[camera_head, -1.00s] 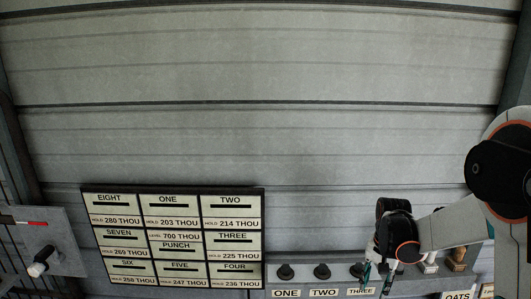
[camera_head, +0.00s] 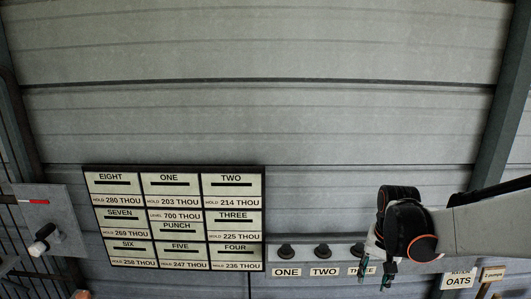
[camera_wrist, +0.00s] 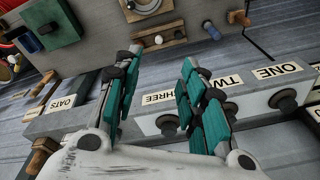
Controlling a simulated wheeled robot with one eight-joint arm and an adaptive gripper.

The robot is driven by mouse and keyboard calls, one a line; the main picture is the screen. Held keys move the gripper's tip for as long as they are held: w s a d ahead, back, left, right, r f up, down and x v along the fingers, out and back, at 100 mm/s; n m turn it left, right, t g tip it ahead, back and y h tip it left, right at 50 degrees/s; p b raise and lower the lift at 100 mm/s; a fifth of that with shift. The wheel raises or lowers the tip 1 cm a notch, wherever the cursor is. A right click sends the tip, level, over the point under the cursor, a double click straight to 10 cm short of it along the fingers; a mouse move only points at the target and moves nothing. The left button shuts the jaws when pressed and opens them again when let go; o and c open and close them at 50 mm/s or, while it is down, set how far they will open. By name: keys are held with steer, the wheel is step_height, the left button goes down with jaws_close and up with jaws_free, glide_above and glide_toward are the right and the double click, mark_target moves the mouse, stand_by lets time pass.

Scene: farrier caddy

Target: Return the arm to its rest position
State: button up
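My gripper (camera_head: 375,275) is at the lower right in the head view, in front of the shelf with the knobs. In the wrist view its two teal-padded fingers (camera_wrist: 155,95) stand apart with nothing between them. My arm reaches in from the right edge of the head view. The gripper partly covers the label THREE (camera_head: 362,270) in the head view.
Black knobs (camera_head: 286,252) stand above labels ONE (camera_head: 286,272) and TWO (camera_head: 323,272). A board of labelled plates (camera_head: 172,166) hangs to their left. A lever panel (camera_head: 66,215) is at far left. An OATS label (camera_head: 459,282) is at right. The upper wall is clear.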

steer(key=s+a+f+n+t+b, duration=0.2)
steer(key=s+a+f+n+b, duration=0.1)
steer(key=s+f+b, duration=0.4)
steer(key=s+a+f+n+t+b, duration=0.3)
steer(key=s+a+f+b, duration=0.2)
steer(key=s+b, duration=0.6)
steer(key=f+b, duration=0.1)
steer(key=b, duration=0.2)
steer(key=shift+s+a+f+t, duration=0.3)
steer(key=shift+s+a+f, duration=0.05)
steer(key=shift+s, duration=0.05)
